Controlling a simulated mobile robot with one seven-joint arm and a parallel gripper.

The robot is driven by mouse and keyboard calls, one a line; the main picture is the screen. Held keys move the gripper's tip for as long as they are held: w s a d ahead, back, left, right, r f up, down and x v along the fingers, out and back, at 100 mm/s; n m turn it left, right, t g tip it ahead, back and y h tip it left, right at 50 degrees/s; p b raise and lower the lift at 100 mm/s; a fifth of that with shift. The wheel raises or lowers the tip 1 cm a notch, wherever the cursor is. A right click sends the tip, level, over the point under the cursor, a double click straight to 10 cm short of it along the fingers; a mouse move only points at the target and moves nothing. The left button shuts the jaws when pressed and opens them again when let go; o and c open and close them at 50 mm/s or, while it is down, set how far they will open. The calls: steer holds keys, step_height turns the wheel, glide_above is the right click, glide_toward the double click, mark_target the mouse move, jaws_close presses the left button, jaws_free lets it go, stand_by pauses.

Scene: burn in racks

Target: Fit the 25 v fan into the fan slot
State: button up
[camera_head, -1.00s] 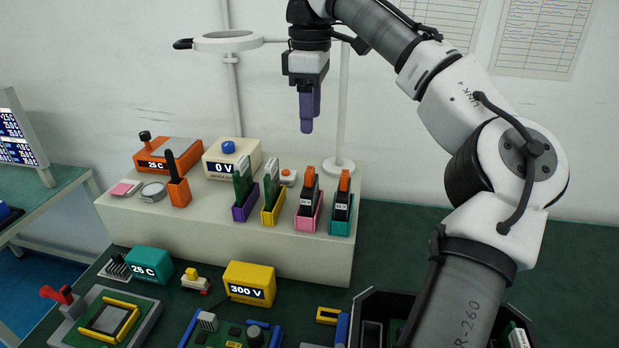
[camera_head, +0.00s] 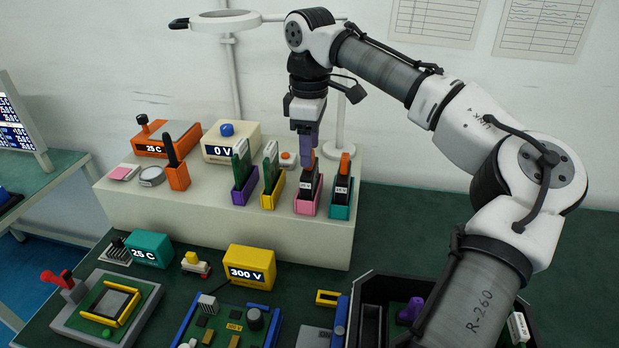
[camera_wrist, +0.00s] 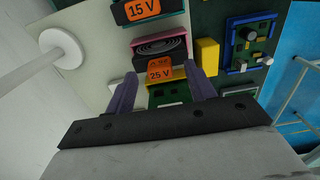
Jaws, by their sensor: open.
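The 25 V fan (camera_wrist: 159,72) shows its orange label between my finger tips in the wrist view. In the head view it is a dark upright unit (camera_head: 310,187) in the pink holder (camera_head: 306,208) on the white riser. My gripper (camera_head: 307,155), with purple fingers, is open and points down at the top of this fan. In the wrist view its fingers (camera_wrist: 161,72) stand on either side of the label; contact cannot be told. A 15 V fan (camera_wrist: 143,9) stands beside it in the teal holder (camera_head: 341,212). I cannot make out the fan slot for certain.
Purple (camera_head: 243,196) and yellow (camera_head: 270,202) holders with green boards stand left of the pink one. A black open case (camera_head: 368,285) is at lower right, partly behind my arm. A blue-edged board (camera_head: 228,322) lies in front. A lamp (camera_head: 225,20) stands behind.

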steer(key=shift+f, duration=1.25)
jaws_close()
